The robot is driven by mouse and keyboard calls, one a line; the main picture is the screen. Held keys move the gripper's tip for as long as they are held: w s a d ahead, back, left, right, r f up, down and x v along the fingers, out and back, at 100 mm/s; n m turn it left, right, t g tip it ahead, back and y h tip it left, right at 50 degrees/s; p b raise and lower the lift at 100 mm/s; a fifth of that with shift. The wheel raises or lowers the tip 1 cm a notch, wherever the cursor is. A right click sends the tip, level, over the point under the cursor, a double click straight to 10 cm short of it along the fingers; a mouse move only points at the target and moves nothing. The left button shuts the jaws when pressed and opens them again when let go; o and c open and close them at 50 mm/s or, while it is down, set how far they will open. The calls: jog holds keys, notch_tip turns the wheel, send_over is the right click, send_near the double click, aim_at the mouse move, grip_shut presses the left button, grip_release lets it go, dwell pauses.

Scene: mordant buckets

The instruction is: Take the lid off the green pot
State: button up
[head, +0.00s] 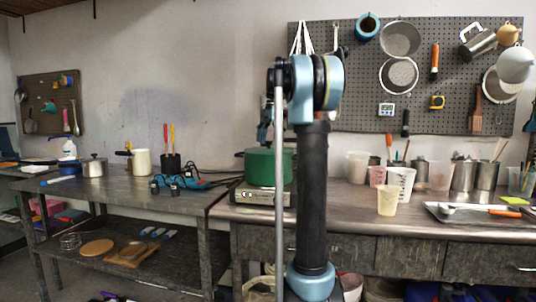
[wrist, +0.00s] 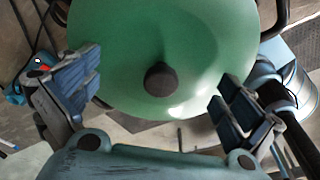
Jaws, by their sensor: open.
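The green pot (head: 262,168) stands on a hot plate (head: 262,193) near the middle of the head view, partly hidden behind my arm. In the wrist view its round green lid (wrist: 205,45) fills the upper middle, with a black knob (wrist: 160,79) at its centre. The lid sits on the pot. My gripper (wrist: 158,82) is open and empty, with one blue padded finger on each side of the knob, apart from it. The height of the fingers above the lid is hard to judge. In the head view my gripper is mostly hidden behind my arm.
A cream cup (head: 387,200), several white cups and metal beakers stand right of the pot. A metal tray (head: 470,212) lies farther right. A blue tool with cables (head: 190,183) lies left of the pot. A pegboard (head: 450,75) with hanging tools is behind.

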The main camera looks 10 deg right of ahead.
grip_shut()
dwell(0.3)
jog(key=shift+r, duration=0.1)
